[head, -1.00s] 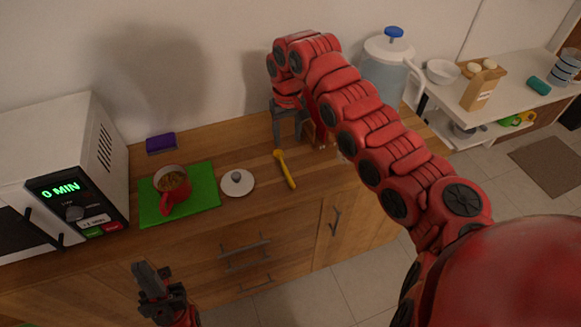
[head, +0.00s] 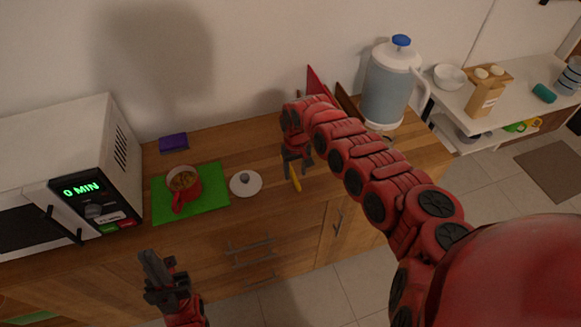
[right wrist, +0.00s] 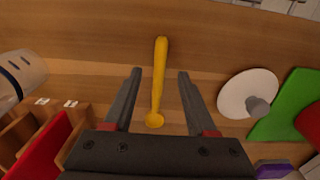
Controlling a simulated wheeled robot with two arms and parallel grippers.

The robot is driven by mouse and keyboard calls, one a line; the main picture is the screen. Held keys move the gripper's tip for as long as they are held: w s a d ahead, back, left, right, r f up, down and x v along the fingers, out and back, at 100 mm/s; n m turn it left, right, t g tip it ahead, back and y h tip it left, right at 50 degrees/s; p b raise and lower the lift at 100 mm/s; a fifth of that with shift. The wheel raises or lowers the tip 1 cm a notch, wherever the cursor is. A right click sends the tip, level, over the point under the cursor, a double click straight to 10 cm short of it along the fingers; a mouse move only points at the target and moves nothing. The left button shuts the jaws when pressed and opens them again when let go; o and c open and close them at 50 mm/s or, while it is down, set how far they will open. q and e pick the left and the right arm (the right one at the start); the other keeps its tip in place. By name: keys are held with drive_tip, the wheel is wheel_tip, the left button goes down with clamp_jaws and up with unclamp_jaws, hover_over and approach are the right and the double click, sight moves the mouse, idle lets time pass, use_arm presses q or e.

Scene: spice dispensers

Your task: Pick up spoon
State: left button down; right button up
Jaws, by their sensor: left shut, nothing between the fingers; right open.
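The yellow spoon (right wrist: 159,75) lies on the wooden counter. In the right wrist view it runs lengthwise between the two fingers of my open right gripper (right wrist: 156,75), with its small bowl end close to the palm. I cannot tell how far the fingers are above the counter. In the head view my right gripper (head: 297,170) points down over the spoon (head: 296,181), and only part of the handle shows. My left gripper (head: 155,268) is shut and empty in front of the counter at the lower left.
A white lid (head: 245,184) lies left of the spoon. Beyond it a red mug (head: 185,187) stands on a green mat (head: 215,205). A microwave (head: 75,160) is far left. A pitcher (head: 388,85) and a wooden holder (right wrist: 40,135) stand on the spoon's other side.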

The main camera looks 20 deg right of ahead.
sight(295, 179)
drive_tip(key=shift+d+f, duration=0.1)
drive_tip(key=shift+f, duration=1.45)
clamp_jaws()
